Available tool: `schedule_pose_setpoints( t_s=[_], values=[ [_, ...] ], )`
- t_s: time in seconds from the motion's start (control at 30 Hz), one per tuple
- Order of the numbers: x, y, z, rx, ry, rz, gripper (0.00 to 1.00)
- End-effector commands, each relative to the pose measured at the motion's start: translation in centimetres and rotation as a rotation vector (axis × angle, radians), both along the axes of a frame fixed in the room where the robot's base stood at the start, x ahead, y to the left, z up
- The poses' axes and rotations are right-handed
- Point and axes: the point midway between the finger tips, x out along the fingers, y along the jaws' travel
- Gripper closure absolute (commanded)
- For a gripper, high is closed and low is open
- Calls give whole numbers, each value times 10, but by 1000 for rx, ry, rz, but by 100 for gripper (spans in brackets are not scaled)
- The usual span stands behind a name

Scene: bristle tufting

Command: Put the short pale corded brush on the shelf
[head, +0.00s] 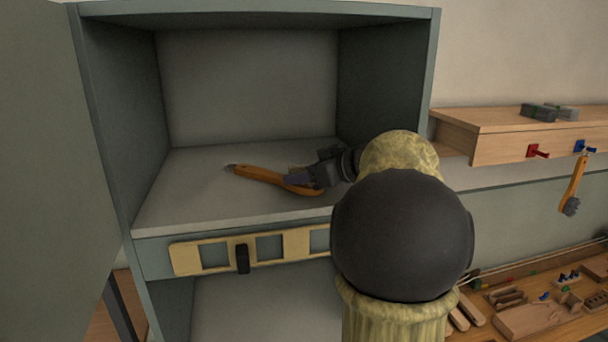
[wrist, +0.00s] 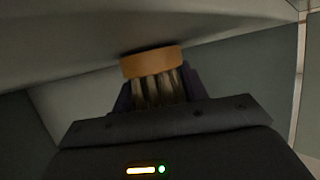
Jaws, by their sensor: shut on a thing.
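My gripper (head: 312,178) is inside the open cabinet, over the upper shelf (head: 190,205), and is shut on a brush. The brush (head: 262,177) has an orange-brown wooden handle pointing left, with a small dark tip at its far end. In the wrist view the brush (wrist: 152,64) shows as a wooden piece with pale and dark bristles between the fingers. The brush is at or just above the shelf surface; I cannot tell whether it touches. My fingers hide part of its head.
The cabinet's side walls and a cream slotted strip (head: 215,255) with a black piece bound the shelf. The shelf's left part is clear. At right, another brush (head: 573,185) hangs from a blue hook below a wooden ledge (head: 530,118). A grey door panel (head: 50,150) stands at left.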

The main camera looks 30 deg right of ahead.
Motion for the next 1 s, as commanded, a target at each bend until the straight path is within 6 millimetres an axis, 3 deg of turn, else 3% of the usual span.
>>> schedule_pose_setpoints(
  t_s=[0.07,0.1,0.2,0.63,1.0],
  values=[
    [0,0,-2,-1,4,1,81],
    [0,0,-2,-1,5,1,49],
    [0,0,-2,-1,4,1,35],
    [-9,-5,4,-1,2,-1,35],
    [-63,-33,29,-2,0,-1,35]
  ],
)
